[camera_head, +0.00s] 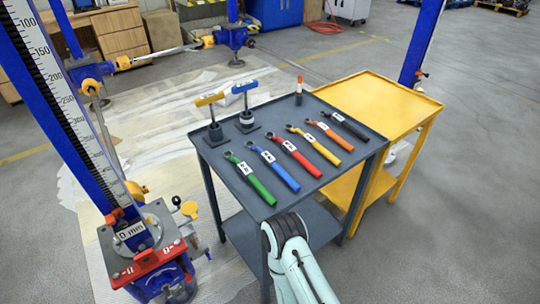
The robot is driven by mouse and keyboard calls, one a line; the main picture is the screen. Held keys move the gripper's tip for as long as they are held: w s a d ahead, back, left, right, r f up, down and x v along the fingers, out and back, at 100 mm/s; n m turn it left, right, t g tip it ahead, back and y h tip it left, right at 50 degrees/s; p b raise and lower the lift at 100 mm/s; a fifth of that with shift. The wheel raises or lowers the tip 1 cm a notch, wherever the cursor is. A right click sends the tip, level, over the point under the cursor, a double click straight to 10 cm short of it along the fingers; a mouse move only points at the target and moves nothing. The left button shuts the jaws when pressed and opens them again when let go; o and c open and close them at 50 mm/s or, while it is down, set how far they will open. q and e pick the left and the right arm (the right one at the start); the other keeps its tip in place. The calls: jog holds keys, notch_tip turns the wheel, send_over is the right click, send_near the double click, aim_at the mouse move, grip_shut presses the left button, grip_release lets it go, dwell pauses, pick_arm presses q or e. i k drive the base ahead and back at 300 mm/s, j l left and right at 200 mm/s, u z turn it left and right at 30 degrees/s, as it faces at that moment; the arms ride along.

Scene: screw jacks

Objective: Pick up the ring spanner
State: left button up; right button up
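Several ring spanners with coloured handles lie in a row on a dark grey table (219,160). From left to right they are green (258,185), blue (278,172), red (302,160), yellow (318,143), orange (333,137) and black (351,128). Each has a white label too small to read, and its ring end points to the back left. Part of one of my arms (300,268) rises from the bottom edge in front of the table. Neither gripper shows.
Two T-handled tools, yellow (209,99) and blue (245,88), stand upright at the table's back left. A small orange-topped post (299,91) stands behind. A yellow table (385,98) adjoins on the right. A blue screw jack with a scale (60,105) stands left.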

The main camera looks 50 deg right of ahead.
aim_at(338, 163)
jog(key=z, duration=2.1)
jog(key=u, duration=0.7)
jog(key=l+u, duration=0.25)
jog(key=u, duration=0.15)
jog(key=i+l+u, duration=0.1)
jog(key=l+u, duration=0.2)
jog(key=u, duration=0.15)
